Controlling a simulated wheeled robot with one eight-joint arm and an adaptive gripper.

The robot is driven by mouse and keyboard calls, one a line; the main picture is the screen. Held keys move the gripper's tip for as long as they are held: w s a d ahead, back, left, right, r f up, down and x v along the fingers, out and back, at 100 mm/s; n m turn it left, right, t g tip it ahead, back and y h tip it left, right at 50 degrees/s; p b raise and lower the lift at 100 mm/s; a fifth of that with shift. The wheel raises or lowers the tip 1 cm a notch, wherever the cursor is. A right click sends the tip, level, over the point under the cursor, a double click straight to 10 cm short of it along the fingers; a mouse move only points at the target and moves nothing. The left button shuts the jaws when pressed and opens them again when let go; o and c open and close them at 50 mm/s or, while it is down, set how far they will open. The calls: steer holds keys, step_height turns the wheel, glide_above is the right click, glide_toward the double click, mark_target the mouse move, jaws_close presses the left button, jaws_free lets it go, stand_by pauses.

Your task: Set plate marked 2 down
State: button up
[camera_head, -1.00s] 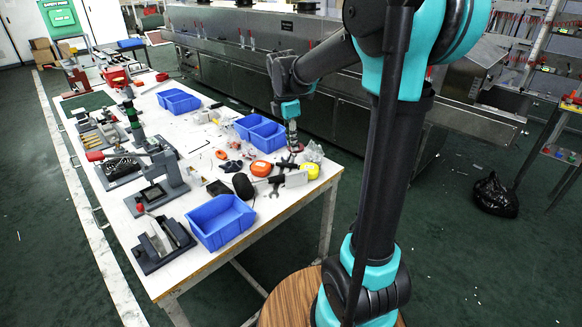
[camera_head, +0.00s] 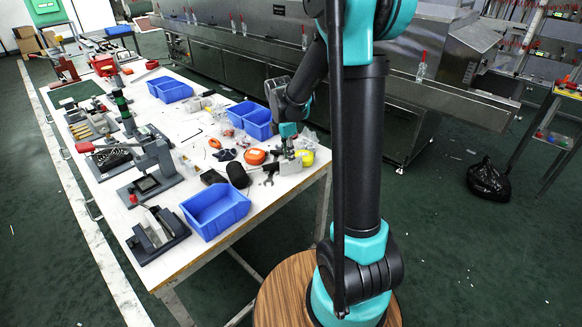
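My gripper (camera_head: 288,152) is at the right side of the white worktable (camera_head: 172,262), low over or at its top. It is right of an orange tape measure (camera_head: 255,156) and close to a yellow round item (camera_head: 307,157). The fingers are small and partly hidden by the arm's end, so I cannot tell whether they are open or shut. I cannot make out a plate marked 2. A small greyish piece (camera_head: 290,167) shows just under the gripper, but I cannot tell what it is or whether it is held.
Blue bins stand at the front (camera_head: 215,209), middle (camera_head: 257,124) and back (camera_head: 174,92) of the table. Grey press-like fixtures (camera_head: 156,172) line its left side. A wrench (camera_head: 269,176) and a black item (camera_head: 237,175) lie near the gripper. The steel dryer (camera_head: 232,66) runs behind.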

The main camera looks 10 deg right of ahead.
mark_target(291, 173)
steer(key=shift+d+f, duration=0.2)
steer(key=shift+f, duration=1.1)
steer(key=shift+d+f, duration=0.2)
steer(key=shift+f, duration=1.05)
jaws_close()
